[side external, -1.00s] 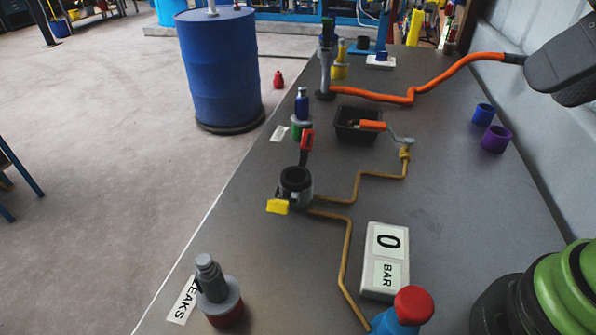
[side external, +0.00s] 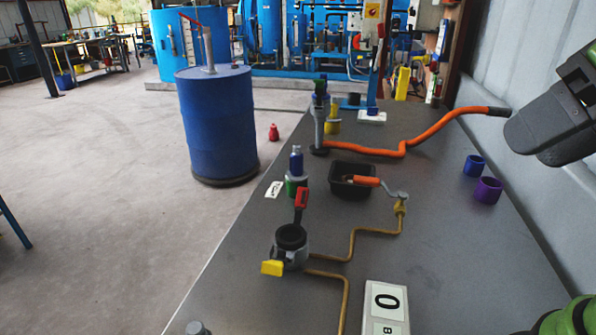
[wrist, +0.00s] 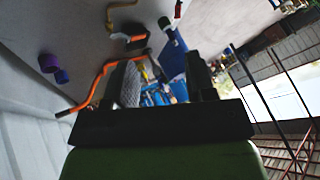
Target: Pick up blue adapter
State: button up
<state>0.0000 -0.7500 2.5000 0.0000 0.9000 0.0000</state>
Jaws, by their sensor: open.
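A blue ring-shaped adapter (side external: 474,166) stands on the grey bench at the right, just behind a purple ring (side external: 488,190). The blue adapter also shows at the left of the wrist view (wrist: 62,76). My gripper (side external: 515,135) is at the right edge of the side view, above the bench by the wall, apart from the adapter. In the wrist view my gripper (wrist: 162,82) has its two fingers spread with nothing held between them. A smaller blue ring (side external: 373,110) sits on a white block farther back.
An orange hose (side external: 410,148) runs across the bench, its dark end near my gripper in the picture. The wall (side external: 525,60) borders the right side.

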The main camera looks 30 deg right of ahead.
jog(key=w+a+m+y, duration=0.25)
jog(key=w+m, duration=0.35)
jog(key=w, duration=0.4)
jog(key=w+a+m+y, duration=0.2)
jog(key=w+m+y, duration=0.3)
jog(key=w, duration=0.5)
jog(key=m+t+h, duration=0.4)
jog(key=m+t, duration=0.1)
jog(key=m, duration=1.1)
send_near(300, 146)
jog(key=shift+x, duration=4.65)
jog(key=shift+m+h, duration=0.25)
jog(key=shift+m, duration=0.05)
